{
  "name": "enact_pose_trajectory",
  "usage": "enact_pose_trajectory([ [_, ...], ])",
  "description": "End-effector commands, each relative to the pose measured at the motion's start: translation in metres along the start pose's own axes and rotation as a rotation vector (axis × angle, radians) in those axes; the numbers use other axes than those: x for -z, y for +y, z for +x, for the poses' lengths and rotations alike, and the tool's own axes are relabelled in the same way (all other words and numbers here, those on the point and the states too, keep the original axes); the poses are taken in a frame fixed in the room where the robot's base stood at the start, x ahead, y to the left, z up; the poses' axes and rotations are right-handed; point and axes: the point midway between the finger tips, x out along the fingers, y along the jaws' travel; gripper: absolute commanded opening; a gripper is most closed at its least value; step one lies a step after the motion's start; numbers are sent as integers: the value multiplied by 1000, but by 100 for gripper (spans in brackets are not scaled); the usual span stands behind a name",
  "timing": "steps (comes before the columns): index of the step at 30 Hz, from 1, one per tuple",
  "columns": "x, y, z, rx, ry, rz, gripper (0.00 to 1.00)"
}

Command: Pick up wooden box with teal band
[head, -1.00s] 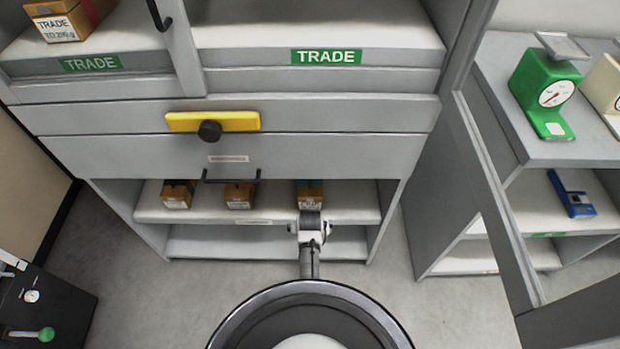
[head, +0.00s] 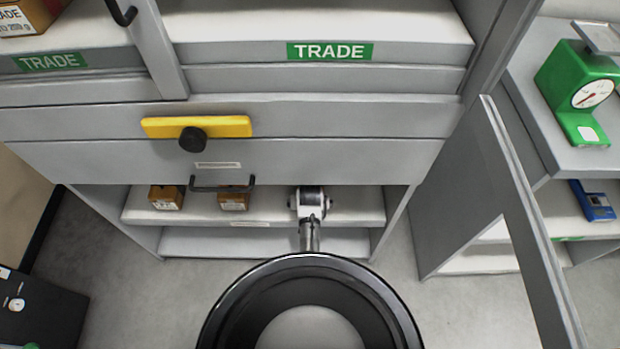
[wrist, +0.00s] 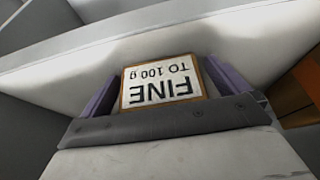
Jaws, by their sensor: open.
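In the wrist view, a wooden box (wrist: 161,84) with a white label reading "FINE TO 100 g" sits between the two purple fingers of my gripper (wrist: 165,74). The fingers stand on either side of it, and the gripper is open. Contact with the box cannot be told. No teal band shows on the visible part of this box. In the head view, my wrist (head: 310,203) reaches onto the right part of the upper lower-cabinet shelf (head: 268,208) and hides the box there.
Two other brown boxes stand left on that shelf, one at the far left (head: 166,198) and one nearer (head: 233,200). An orange-brown box edge (wrist: 296,97) shows right in the wrist view. A drawer handle (head: 222,188) hangs above the shelf front.

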Motion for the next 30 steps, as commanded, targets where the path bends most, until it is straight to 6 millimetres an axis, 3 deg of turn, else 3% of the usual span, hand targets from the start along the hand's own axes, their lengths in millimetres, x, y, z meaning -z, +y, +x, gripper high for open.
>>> enact_pose_trajectory([
  [7,0,0,0,0,2,0,97],
  [21,2,0,-1,0,7,0,39],
  [30,4,0,-3,-1,7,0,39],
])
